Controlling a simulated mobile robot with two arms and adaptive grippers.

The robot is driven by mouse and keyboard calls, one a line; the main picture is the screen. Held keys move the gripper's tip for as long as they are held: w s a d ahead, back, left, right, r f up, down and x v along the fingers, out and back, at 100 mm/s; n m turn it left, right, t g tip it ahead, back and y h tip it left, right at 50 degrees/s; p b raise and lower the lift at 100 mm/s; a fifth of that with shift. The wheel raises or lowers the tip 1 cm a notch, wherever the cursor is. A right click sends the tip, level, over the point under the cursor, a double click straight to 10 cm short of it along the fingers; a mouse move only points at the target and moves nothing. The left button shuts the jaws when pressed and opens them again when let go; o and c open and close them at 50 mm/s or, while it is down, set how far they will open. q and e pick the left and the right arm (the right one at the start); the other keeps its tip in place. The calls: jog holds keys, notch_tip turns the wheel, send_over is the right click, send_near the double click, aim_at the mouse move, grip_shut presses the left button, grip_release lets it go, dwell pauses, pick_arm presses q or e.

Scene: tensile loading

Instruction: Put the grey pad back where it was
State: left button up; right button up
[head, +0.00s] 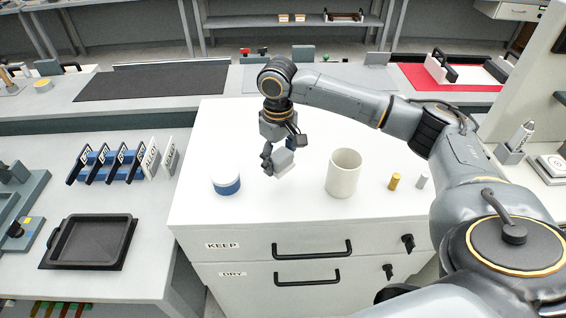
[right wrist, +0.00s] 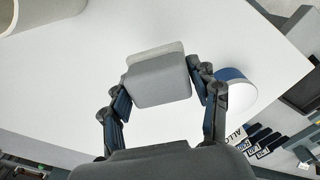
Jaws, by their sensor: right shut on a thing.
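The grey pad (right wrist: 160,82) is a small block with rounded edges and a paler layer along one side. In the head view the pad (head: 284,161) hangs at the fingers of my right gripper (head: 278,158), over the white cabinet top. In the right wrist view my right gripper (right wrist: 165,95) has its two fingers on either side of the pad and is shut on it. The pad looks held above the surface; the exact height cannot be told. My left gripper is not in view.
A white and blue round container (head: 226,181) stands left of the gripper, and a cream cup (head: 344,174) stands right. A brass cylinder (head: 394,182) and a grey one (head: 421,181) are further right. Drawers marked KEEP (head: 222,245) and DRY (head: 232,274) are below. A black tray (head: 90,241) lies left.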

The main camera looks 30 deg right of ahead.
aim_at(282, 168)
jog(key=shift+w+d+f, duration=0.3)
jog(key=shift+f, duration=0.2)
jog(key=shift+w+d+f, duration=0.3)
jog(key=shift+f, duration=0.2)
jog(key=f+p, duration=0.2)
jog(key=f, duration=0.1)
jog(key=shift+w+d, duration=0.1)
jog(key=shift+d, duration=0.2)
jog(key=shift+f, duration=0.4)
jog(key=shift+f, duration=0.1)
jog(key=o, duration=1.1)
